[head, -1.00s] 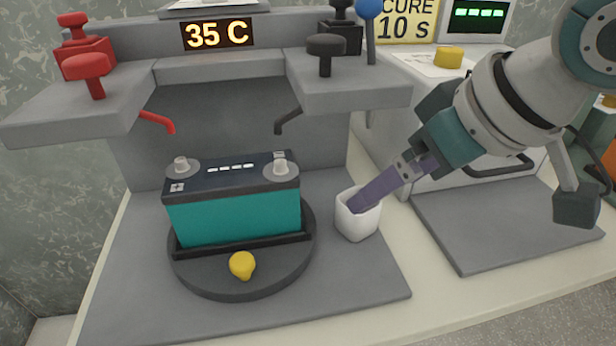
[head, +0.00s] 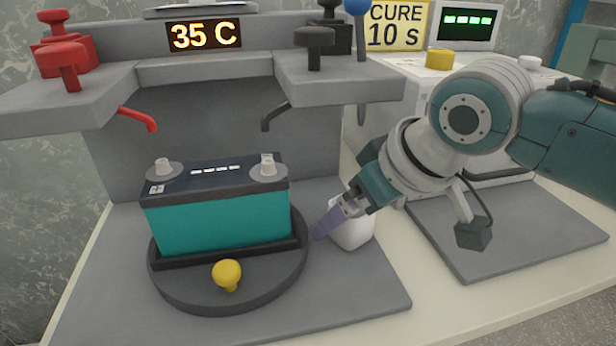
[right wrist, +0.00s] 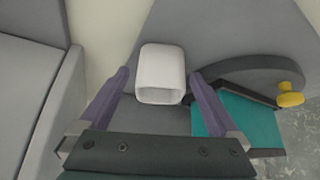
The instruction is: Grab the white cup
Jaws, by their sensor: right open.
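The white cup (head: 354,234) stands on the grey mat to the right of the turntable in the head view, partly hidden by my right gripper. In the right wrist view the cup (right wrist: 161,72) appears between the two purple fingers, with its opening toward the camera. My right gripper (head: 322,232) is open around or just above the cup, and the wrist view shows its fingers (right wrist: 160,78) with a gap on each side of it. I cannot tell whether either finger touches it. My left gripper is not in view.
A teal battery (head: 222,222) sits on a dark round turntable (head: 215,290) with a yellow knob (head: 227,273), close left of the gripper. A grey station with red clamps (head: 62,60) and black clamps (head: 314,45) stands behind. A flat grey pad (head: 520,235) on the right is clear.

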